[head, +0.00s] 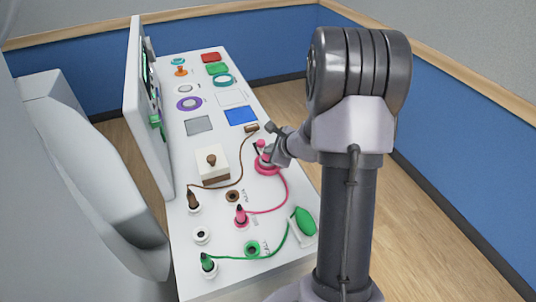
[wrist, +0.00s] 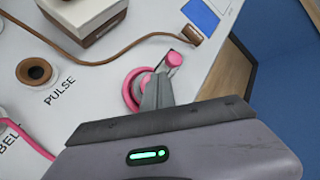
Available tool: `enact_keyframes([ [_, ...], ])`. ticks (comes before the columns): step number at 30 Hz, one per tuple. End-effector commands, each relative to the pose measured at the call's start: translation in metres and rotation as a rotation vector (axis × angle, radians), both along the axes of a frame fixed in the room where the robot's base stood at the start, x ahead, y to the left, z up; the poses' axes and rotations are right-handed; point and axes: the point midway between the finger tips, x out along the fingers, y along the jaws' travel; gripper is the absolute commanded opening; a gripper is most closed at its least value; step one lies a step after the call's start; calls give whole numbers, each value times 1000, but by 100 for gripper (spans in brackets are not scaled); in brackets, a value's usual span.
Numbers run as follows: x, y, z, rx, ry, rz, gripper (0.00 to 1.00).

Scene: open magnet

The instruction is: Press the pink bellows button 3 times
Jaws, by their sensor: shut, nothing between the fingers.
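The pink bellows button (head: 262,170) stands near the right edge of the white console, with a pink cable running from it. In the wrist view its pink ring (wrist: 131,88) shows to the left of my fingers, and a small pink knob (wrist: 174,59) shows just beyond their tips. My gripper (wrist: 159,76) is shut and empty. It hides part of the button, and I cannot tell whether the tips touch it. In the head view my gripper (head: 271,153) is at the button, coming from the right.
A brown plug (head: 251,128) and blue square (head: 241,115) lie beyond the button. A cream box with a brown knob (head: 211,163) stands to its left. A green bulb (head: 303,222) sits nearer. An upright panel (head: 146,120) borders the console's left side.

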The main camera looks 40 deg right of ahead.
Motion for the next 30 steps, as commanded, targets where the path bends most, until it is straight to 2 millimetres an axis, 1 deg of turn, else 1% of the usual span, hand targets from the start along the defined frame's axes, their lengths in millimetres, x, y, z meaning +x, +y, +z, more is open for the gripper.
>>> enact_keyframes([
  [1, 0, 0, 5, -1, -1, 0, 0],
  [4, 0, 0, 10, -1, -1, 0, 0],
  [14, 0, 0, 11, 0, 0, 0, 0],
  [17, 0, 0, 18, -1, -1, 0, 0],
  [27, 0, 0, 53, -1, -1, 0, 0],
  [30, 0, 0, 61, -2, -1, 1, 0],
])
